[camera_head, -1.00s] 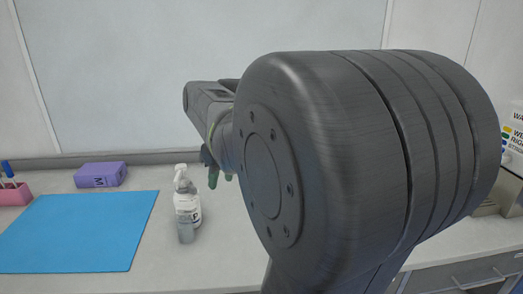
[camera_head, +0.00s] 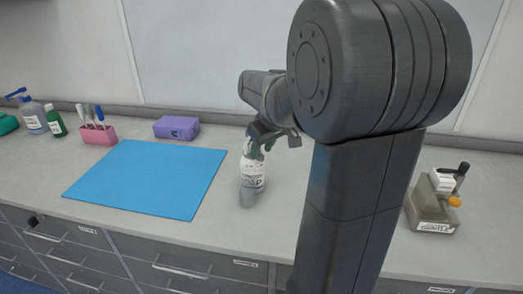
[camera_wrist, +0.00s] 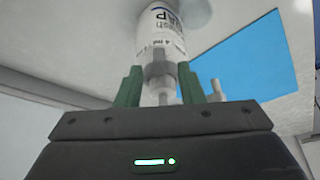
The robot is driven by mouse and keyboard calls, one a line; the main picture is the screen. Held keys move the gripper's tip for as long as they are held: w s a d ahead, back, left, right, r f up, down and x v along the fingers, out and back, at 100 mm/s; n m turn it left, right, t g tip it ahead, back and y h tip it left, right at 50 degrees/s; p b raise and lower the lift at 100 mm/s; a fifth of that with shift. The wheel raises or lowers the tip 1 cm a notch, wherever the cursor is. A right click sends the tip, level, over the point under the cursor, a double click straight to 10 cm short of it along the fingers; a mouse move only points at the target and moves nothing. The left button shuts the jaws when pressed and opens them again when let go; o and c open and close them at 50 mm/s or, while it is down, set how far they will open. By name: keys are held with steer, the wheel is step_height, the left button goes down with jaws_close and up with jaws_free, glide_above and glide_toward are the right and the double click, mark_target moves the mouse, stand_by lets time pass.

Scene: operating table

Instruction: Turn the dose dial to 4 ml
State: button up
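A white bottle (camera_head: 253,173) with a printed label and a grey clear lower part stands upright on the counter, right of the blue mat. My gripper (camera_head: 262,145) is at the bottle's top, with its green fingers hiding part of the head and nozzle. In the wrist view the bottle (camera_wrist: 160,30) appears upside down, and "4 ml" is partly readable on its label. A grey collar (camera_wrist: 159,69) at its neck lies between the two fingers of my gripper (camera_wrist: 160,85). The fingers are close on both sides; I cannot tell whether they press on it.
A blue mat (camera_head: 150,180) lies left of the bottle. A purple box (camera_head: 176,128) and a pink holder with pens (camera_head: 98,134) stand behind it. Other bottles (camera_head: 34,117) are far left.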

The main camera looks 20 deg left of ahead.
steer(key=shift+x, duration=0.8)
jaws_close()
steer(key=shift+s, duration=0.1)
steer(key=shift+s+a+m+t, duration=0.1)
steer(key=shift+m+t, duration=0.2)
steer(key=shift+m, duration=0.2)
jaws_free()
steer(key=shift+n, duration=0.3)
